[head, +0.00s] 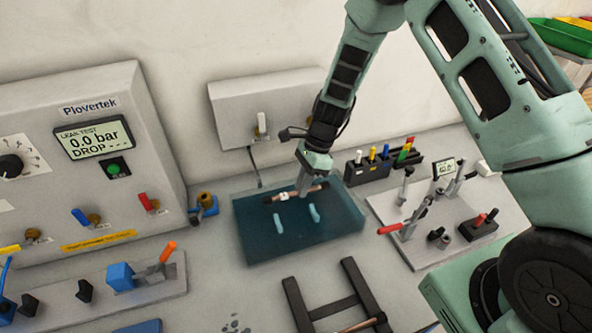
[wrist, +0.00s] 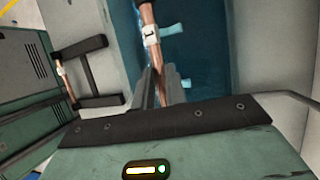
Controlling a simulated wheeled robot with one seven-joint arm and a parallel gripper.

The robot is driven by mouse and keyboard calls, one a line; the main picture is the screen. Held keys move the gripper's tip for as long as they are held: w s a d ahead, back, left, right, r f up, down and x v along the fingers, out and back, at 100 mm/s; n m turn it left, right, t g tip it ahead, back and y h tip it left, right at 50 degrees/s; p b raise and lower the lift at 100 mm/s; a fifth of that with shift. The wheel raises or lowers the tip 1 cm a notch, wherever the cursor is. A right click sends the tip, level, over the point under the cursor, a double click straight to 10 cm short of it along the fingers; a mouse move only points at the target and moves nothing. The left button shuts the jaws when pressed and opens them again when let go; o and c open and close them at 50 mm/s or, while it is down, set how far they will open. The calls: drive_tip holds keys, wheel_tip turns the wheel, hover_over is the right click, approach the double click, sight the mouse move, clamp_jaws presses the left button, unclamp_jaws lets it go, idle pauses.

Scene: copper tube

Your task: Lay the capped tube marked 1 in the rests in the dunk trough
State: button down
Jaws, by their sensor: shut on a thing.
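My gripper (head: 303,190) is shut on a copper tube (head: 313,189) and holds it over the back part of the dunk trough (head: 252,246). The tube carries a white tag (head: 284,197); the tag also shows in the wrist view (wrist: 151,36), but I cannot read its mark. The end caps are too small to make out. Two light blue rests, the left one (head: 279,220) and the right one (head: 314,213), stand in the trough in front of the tube. The tube appears above and behind them, apart from them. In the wrist view the fingers (wrist: 165,86) hide part of the tube.
A black rack (head: 296,304) with another copper tube (head: 372,323) stands in front of the trough. A clamp fixture plate (head: 385,209) is to the right, a pen holder (head: 367,173) behind right. The leak test unit (head: 151,130) stands left, a grey wall box (head: 232,112) behind.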

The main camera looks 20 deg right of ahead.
drive_tip(key=shift+w, duration=0.1)
idle(0.4)
drive_tip(key=shift+f+b, duration=2.95)
drive_tip(key=shift+f, duration=1.7)
drive_tip(key=shift+f, duration=0.3)
drive_tip(key=c, duration=1.3)
unclamp_jaws()
drive_tip(key=shift+c, duration=0.2)
drive_tip(key=b+v, duration=0.4)
drive_tip(key=v, duration=1.3)
drive_tip(key=shift+r, duration=0.25)
